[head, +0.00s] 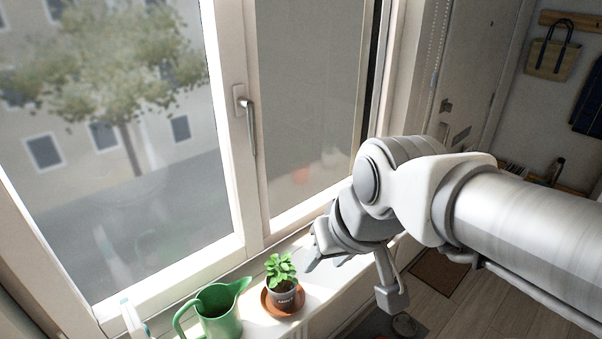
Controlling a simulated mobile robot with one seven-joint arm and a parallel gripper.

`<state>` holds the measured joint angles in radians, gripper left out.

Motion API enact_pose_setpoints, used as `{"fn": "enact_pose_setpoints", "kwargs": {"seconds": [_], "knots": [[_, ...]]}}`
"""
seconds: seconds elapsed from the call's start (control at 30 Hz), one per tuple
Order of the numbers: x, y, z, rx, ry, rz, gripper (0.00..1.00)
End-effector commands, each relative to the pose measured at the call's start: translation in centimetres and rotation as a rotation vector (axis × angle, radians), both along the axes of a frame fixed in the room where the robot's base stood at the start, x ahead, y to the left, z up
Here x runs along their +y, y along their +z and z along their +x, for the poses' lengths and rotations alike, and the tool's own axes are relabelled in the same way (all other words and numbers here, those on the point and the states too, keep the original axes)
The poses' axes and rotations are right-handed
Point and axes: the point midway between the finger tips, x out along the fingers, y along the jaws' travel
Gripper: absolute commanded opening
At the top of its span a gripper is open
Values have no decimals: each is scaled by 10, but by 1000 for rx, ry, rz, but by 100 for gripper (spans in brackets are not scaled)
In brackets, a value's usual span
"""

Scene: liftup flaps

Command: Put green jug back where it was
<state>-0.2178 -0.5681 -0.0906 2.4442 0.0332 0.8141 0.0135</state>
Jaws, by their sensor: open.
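The green jug (218,312) stands upright on the windowsill at the bottom of the head view, its handle to the left and its spout to the upper right. Its base is cut off by the frame edge. A potted plant in a dark pot (285,294) stands just right of the jug on a brown saucer. My gripper (310,262) is over the sill to the right of the plant, apart from the jug. It is open, and I see nothing in it. My wrist partly hides the fingers.
The window handle (249,125) is on the frame behind the sill. A white object (134,318) stands left of the jug. A doormat (445,272) lies on the floor at right. A bag (553,58) hangs on the right wall.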

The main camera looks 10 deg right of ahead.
Motion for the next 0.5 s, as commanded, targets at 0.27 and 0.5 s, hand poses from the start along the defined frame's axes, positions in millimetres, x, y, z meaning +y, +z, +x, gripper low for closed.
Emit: {"fn": "enact_pose_setpoints", "kwargs": {"seconds": [0.27,0.5], "knots": [[-39,11,-36,-47,-113,-78,46],[-41,11,-39,-48,-122,-86,46]]}}
